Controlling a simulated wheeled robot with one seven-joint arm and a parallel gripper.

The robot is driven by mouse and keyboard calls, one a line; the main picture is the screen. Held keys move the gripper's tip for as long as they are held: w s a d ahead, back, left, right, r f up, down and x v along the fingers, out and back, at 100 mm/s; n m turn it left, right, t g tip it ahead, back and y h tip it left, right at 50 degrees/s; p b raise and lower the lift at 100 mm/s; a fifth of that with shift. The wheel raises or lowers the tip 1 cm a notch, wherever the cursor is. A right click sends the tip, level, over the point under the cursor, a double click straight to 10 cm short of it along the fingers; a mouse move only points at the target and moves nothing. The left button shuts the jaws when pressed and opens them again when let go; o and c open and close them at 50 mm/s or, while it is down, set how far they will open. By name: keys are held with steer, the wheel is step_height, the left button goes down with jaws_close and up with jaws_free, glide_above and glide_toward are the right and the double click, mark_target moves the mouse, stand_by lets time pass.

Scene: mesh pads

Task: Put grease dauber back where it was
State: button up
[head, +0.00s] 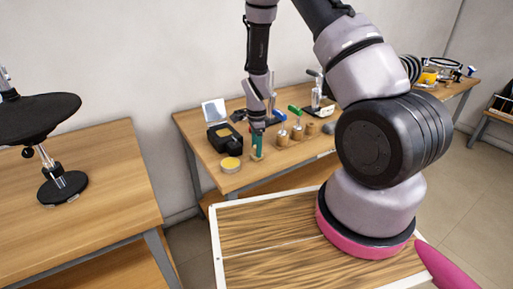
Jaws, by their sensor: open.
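My gripper (258,128) points down over the front part of the middle workbench (221,181). It is open, just above or around a teal upright piece (257,142); I cannot tell if they touch. A small wooden block (256,155) is at the foot of the teal piece. I cannot tell for sure which thing is the grease dauber; the teal piece may be its handle.
A yellow-topped tin (230,164) and a black box (225,138) stand left of the gripper. A white panel (213,110) and a metal stand (317,100) are behind. A left table bears a black round-seated stand (62,188).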

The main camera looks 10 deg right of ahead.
steer(key=s+d+r+n+t+y, duration=0.1)
steer(key=s+r+n+t, duration=0.15)
steer(key=r, duration=1.45)
steer(key=s+d+r+n+t+y, duration=0.1)
steer(key=s+d+r+n, duration=0.2)
steer(key=r, duration=1.3)
steer(key=s+d+r+n+t, duration=0.1)
steer(key=s+r+n+t, duration=0.2)
steer(key=s+r+n, duration=0.5)
steer(key=s+r, duration=0.4)
steer(key=s, duration=0.5)
steer(key=shift+d+r+t, duration=0.2)
steer(key=shift+d+t, duration=0.15)
steer(key=shift+d, duration=0.05)
steer(key=shift+w, duration=0.1)
